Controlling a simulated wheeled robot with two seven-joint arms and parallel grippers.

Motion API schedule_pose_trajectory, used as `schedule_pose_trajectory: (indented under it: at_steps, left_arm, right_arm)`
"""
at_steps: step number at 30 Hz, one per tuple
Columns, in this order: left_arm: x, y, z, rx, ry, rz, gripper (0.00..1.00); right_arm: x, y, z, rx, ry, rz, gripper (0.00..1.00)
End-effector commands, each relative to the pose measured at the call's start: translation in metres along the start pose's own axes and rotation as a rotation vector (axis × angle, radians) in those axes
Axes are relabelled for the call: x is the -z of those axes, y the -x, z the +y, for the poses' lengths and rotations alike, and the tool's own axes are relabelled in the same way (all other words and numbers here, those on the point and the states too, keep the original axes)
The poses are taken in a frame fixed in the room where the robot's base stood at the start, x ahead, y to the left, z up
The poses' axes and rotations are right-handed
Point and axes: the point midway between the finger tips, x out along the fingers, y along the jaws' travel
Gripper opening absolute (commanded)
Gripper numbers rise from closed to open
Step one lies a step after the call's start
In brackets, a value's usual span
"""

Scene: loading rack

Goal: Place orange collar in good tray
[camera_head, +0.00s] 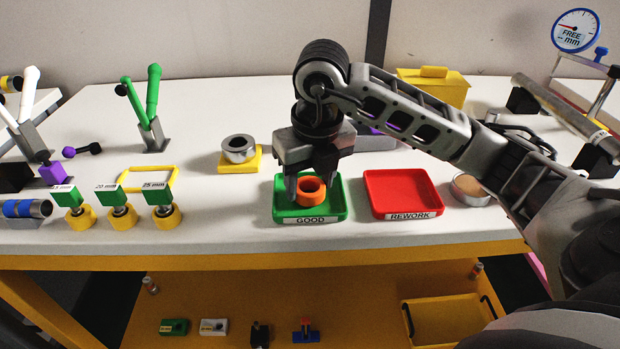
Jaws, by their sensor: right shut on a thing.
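The orange collar (309,197) is a short ring in the green tray (335,213) labelled GOOD, near the front of the white table. My right gripper (308,186) reaches down over the tray from the right and is shut on the collar. I cannot tell whether the collar touches the tray floor. My right arm hides part of the table behind the tray. My left gripper is not in view.
A red REWORK tray (425,189) stands right of the green tray, with a round tan-topped dish (470,189) beyond it. A metal ring on a yellow block (239,154) stands to the left. Green-flagged gauges (118,205) stand farther left. A yellow box (440,90) is behind.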

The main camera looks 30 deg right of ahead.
Motion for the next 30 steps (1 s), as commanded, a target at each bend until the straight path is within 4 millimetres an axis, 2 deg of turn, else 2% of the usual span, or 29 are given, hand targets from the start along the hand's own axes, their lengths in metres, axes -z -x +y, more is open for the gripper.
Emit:
schedule_pose_trajectory:
  at_steps: [11, 12, 14, 23, 26, 30]
  left_arm:
    - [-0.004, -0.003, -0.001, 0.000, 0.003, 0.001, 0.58]
    - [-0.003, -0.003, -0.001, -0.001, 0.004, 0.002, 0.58]
    - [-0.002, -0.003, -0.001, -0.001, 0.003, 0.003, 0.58]
    - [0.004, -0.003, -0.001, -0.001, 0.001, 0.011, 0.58]
    - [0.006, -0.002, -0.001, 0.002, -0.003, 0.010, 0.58]
    - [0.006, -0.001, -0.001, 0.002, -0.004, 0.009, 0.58]
  right_arm:
    - [0.001, -0.005, 0.000, 0.000, 0.000, -0.001, 0.25]
    - [0.001, -0.004, 0.000, 0.000, 0.000, -0.001, 0.59]
    - [0.001, -0.004, 0.000, 0.000, 0.000, -0.001, 0.73]
    - [0.000, -0.002, 0.000, -0.001, 0.000, -0.001, 0.73]
    - [-0.001, 0.006, 0.001, -0.002, 0.000, -0.003, 0.73]
    - [-0.001, 0.030, 0.001, -0.003, 0.002, -0.006, 0.73]
